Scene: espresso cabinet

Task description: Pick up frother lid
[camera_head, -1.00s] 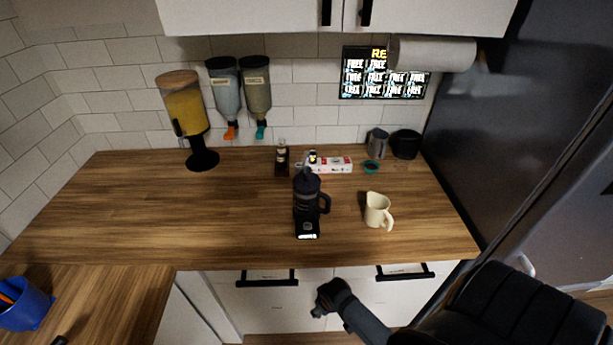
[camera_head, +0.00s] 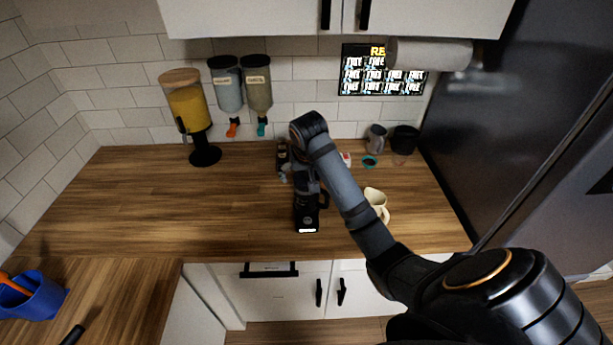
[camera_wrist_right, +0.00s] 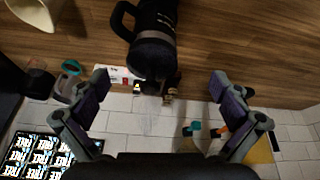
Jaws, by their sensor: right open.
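The black frother (camera_head: 306,213) stands upright on the wooden counter, with its handle to the right. Its lid is at the top and is mostly hidden in the head view by my right arm. In the right wrist view the frother's dark lid end (camera_wrist_right: 153,57) shows near the top middle, between and beyond the finger tips. My right gripper (camera_head: 301,178) is at the frother's top in the head view; in the wrist view its fingers (camera_wrist_right: 162,88) are spread wide with nothing between the pads. Contact cannot be told. My left gripper is out of view.
A cream pitcher (camera_head: 376,200) stands right of the frother, partly behind my arm. Small bottles (camera_head: 282,153) and a red-white box (camera_wrist_right: 118,75) are behind it. A drink dispenser (camera_head: 190,108) stands at left.

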